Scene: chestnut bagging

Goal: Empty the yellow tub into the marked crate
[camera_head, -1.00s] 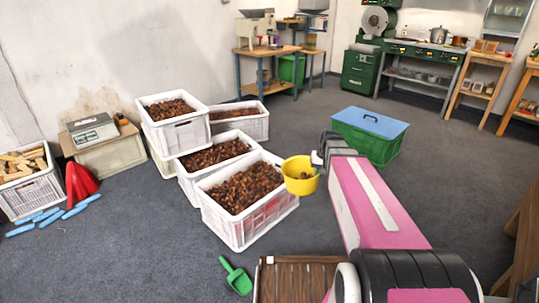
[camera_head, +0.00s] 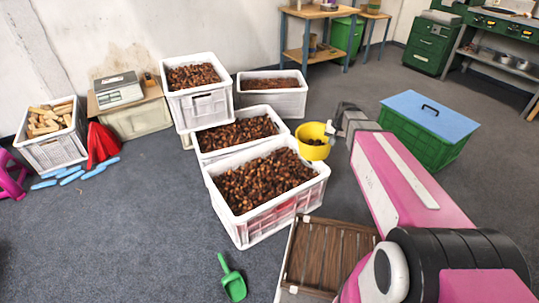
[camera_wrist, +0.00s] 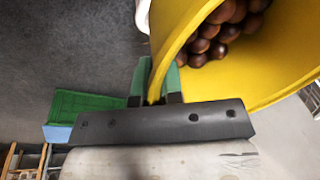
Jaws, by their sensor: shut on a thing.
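The yellow tub (camera_head: 314,154) hangs from my gripper (camera_head: 333,129), near the far right corner of the front white crate (camera_head: 262,231). Brown chestnuts (camera_wrist: 212,40) lie inside the tub, which also fills the upper right of the wrist view (camera_wrist: 185,22). In the wrist view my gripper (camera_wrist: 156,82) has its two green fingers on either side of the tub's rim. The front crate is heaped with chestnuts and has a reddish patch on its side. A second crate (camera_head: 205,155) and a raised crate (camera_head: 204,107) stand behind it. I cannot tell which crate is marked.
Another chestnut crate (camera_head: 272,101) stands at the back. A green box with a blue lid (camera_head: 424,140) stands right of the tub. A slatted wooden piece (camera_head: 326,256) and a green scoop (camera_head: 233,284) lie in front. Open floor spreads at left.

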